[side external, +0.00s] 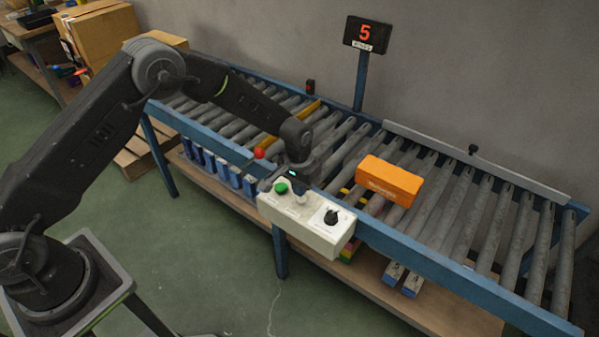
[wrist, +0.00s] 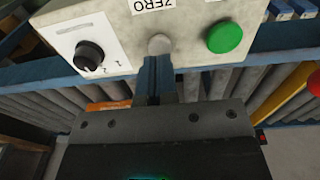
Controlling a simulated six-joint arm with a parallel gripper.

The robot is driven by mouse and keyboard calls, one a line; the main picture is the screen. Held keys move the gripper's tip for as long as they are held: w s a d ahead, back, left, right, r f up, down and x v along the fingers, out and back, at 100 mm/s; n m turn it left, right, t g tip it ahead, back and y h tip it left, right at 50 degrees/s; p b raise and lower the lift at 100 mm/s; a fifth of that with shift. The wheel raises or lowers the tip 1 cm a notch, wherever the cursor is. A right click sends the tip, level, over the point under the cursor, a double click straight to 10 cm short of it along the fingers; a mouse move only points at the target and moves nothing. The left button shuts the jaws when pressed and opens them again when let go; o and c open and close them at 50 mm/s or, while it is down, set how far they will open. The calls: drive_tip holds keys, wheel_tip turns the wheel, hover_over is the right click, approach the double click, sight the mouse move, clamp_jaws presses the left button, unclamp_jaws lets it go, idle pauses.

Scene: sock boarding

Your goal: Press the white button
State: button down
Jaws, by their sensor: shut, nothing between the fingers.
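The white button (wrist: 159,44) sits on the control box (wrist: 120,20) below a label reading ZERO. My gripper (wrist: 155,60) is shut and empty. In the wrist view its fingertips lie right at the near edge of the white button and overlap it slightly. I cannot tell whether they touch it. In the side view my gripper (side external: 298,188) is over the middle of the pale control box (side external: 305,225), between the green button (side external: 281,188) and the black knob (side external: 331,217), and the white button is hard to make out there.
The control box is on the near rail of a roller conveyor (side external: 460,225). An orange box (side external: 390,180) lies on the rollers to the right. A display (side external: 366,34) on a post reads 5.

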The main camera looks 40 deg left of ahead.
drive_tip(key=shift+f, duration=1.1)
drive_tip(key=shift+f, duration=1.15)
drive_tip(key=shift+s, duration=0.1)
drive_tip(key=shift+r, duration=0.1)
wheel_tip(320, 180, up, 15)
drive_tip(key=shift+a, duration=0.1)
